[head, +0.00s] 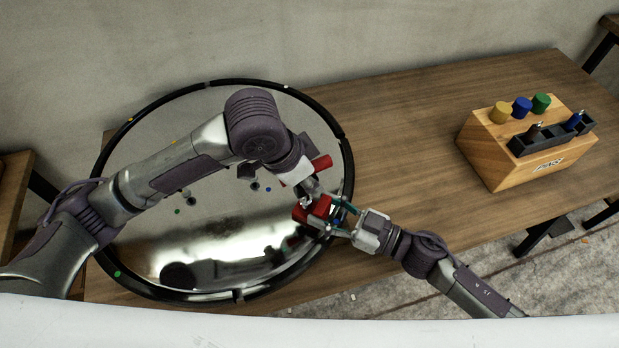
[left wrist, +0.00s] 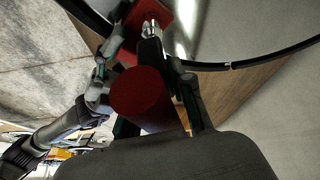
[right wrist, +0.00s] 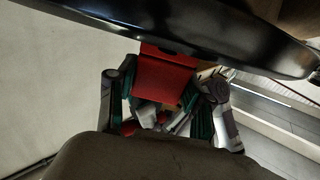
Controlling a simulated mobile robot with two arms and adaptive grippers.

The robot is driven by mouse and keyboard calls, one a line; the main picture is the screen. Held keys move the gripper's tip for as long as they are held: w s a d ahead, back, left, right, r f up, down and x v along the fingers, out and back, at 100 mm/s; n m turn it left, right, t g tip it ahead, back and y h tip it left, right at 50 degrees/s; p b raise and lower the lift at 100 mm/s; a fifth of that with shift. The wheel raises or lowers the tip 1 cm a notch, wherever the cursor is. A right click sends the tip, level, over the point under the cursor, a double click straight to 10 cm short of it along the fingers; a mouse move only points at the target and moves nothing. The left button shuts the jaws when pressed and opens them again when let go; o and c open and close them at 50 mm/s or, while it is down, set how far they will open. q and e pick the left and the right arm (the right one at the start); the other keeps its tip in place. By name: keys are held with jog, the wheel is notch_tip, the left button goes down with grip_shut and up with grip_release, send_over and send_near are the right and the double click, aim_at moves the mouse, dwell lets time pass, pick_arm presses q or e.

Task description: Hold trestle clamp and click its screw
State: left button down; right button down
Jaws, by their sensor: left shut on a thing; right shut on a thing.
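The trestle clamp shows red parts in the head view: a block (head: 318,207) and, higher up, a rounded end (head: 323,162). My left gripper (head: 312,194) comes down from above and is shut on the clamp. In the left wrist view, a red cylinder (left wrist: 145,98) lies between its fingers, with a dark bar and grey metal tip beyond. My right gripper (head: 338,217) reaches in from the lower right, shut on the clamp by its red block, which shows between its fingers in the right wrist view (right wrist: 163,77). The fingers hide most of the screw.
A large round mirror (head: 346,170) with a black rim is behind and left of the grippers. The wooden table (head: 410,140) is clear between it and a wooden block holder (head: 505,158) with yellow, blue and green knobs at right.

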pick_arm(q)
jog(key=shift+r, duration=2.55)
pick_arm(e)
jog(key=shift+c, duration=1.9)
grip_release()
jog(key=shift+s+d, duration=0.1)
jog(key=v, duration=1.1)
jog(key=shift+s+d, duration=0.2)
jog(key=shift+d, duration=0.15)
